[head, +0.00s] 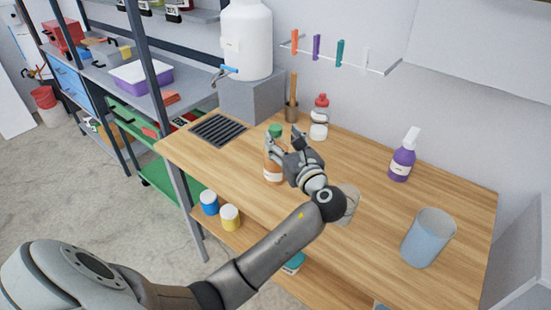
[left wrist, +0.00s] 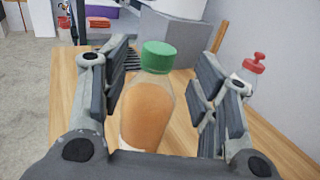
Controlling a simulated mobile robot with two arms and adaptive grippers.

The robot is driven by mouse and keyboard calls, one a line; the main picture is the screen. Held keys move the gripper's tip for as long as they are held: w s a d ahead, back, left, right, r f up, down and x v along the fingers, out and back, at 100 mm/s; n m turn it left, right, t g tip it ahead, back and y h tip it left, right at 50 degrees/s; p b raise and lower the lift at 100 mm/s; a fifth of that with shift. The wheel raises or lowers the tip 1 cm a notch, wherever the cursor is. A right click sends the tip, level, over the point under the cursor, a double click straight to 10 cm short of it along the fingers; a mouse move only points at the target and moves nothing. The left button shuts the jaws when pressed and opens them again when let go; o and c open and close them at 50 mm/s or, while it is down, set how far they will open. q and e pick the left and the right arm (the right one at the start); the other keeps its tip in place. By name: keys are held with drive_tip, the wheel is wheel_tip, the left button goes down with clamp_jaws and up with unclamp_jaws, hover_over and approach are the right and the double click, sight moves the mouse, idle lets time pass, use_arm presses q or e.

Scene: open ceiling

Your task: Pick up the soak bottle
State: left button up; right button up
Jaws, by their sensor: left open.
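A clear bottle with orange-brown contents and a green cap (head: 273,172) stands upright on the wooden bench. It also shows in the left wrist view (left wrist: 148,112), between the two fingers, with a visible gap on each side. My left gripper (head: 284,145) is open around it and holds nothing. Its fingers hide part of the bottle in the head view. A red-capped bottle (head: 319,118) stands behind, and a purple spray bottle (head: 402,160) stands to the right. I cannot read any label, so the name soak is not confirmed. My right gripper is not in view.
A translucent beaker (head: 428,238) stands at the bench's right front. A clear container (head: 348,203) is partly hidden behind my left wrist. A dark grate (head: 218,129), a grey block (head: 252,95) with a white tank (head: 246,40), and a tool cup (head: 292,108) are at the back left.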

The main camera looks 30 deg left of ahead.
sight(278, 132)
use_arm(q)
drive_tip(key=w+a, duration=0.1)
drive_tip(key=a+r+p, duration=0.1)
drive_tip(key=a, duration=0.1)
drive_tip(key=shift+w, duration=0.4)
drive_tip(key=shift+w+a+f, duration=0.25)
drive_tip(key=shift+w+a, duration=0.1)
drive_tip(key=shift+a, duration=0.25)
drive_tip(key=shift+d+r, duration=0.1)
drive_tip(key=c, duration=0.6)
clamp_jaws()
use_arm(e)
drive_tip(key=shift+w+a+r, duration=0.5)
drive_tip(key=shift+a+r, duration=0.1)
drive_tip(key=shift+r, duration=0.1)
